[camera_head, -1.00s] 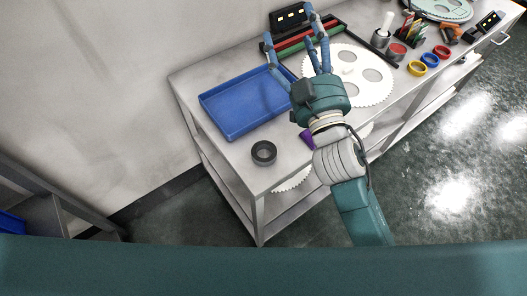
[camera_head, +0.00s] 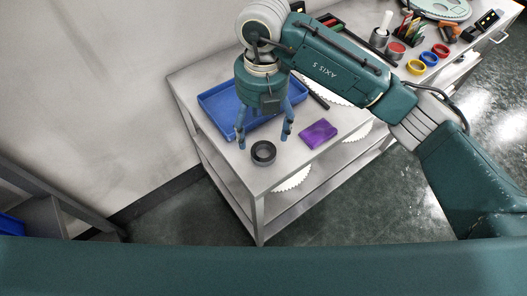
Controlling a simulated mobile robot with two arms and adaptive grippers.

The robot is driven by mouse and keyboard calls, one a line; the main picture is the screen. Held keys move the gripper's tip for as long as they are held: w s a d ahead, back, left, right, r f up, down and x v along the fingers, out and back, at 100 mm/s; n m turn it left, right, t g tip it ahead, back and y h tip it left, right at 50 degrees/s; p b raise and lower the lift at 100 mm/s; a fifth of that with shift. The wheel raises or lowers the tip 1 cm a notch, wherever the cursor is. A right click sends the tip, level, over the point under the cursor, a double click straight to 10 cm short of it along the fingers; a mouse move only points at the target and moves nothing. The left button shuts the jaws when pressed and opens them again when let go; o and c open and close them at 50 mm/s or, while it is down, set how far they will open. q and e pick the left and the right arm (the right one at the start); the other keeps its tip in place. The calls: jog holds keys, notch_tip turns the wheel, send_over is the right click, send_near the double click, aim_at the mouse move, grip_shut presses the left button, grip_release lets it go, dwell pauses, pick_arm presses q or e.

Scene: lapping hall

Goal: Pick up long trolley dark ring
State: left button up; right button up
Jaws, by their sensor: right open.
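The dark ring (camera_head: 263,153) lies flat near the front left corner of the long grey trolley (camera_head: 262,183). My right gripper (camera_head: 264,142) points down just above and behind the ring. Its blue fingers are spread wide, one to the left and others to the right, with nothing between them. I cannot tell whether the fingertips touch the trolley top. My left gripper does not show.
A blue tray (camera_head: 211,101) lies behind my gripper and is partly hidden by it. A purple block (camera_head: 318,134) sits right of the ring. A yellow ring (camera_head: 415,67), a blue ring and a red ring stand farther right. My right arm hides much of the trolley's middle.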

send_over(264, 156)
notch_tip(264, 156, down, 5)
jog(key=shift+s+f+p, duration=0.1)
jog(key=shift+p, duration=0.35)
notch_tip(264, 156, down, 5)
jog(key=shift+r+p, duration=0.1)
jog(key=shift+p, duration=0.8)
jog(key=shift+f, duration=0.3)
jog(key=c, duration=1.4)
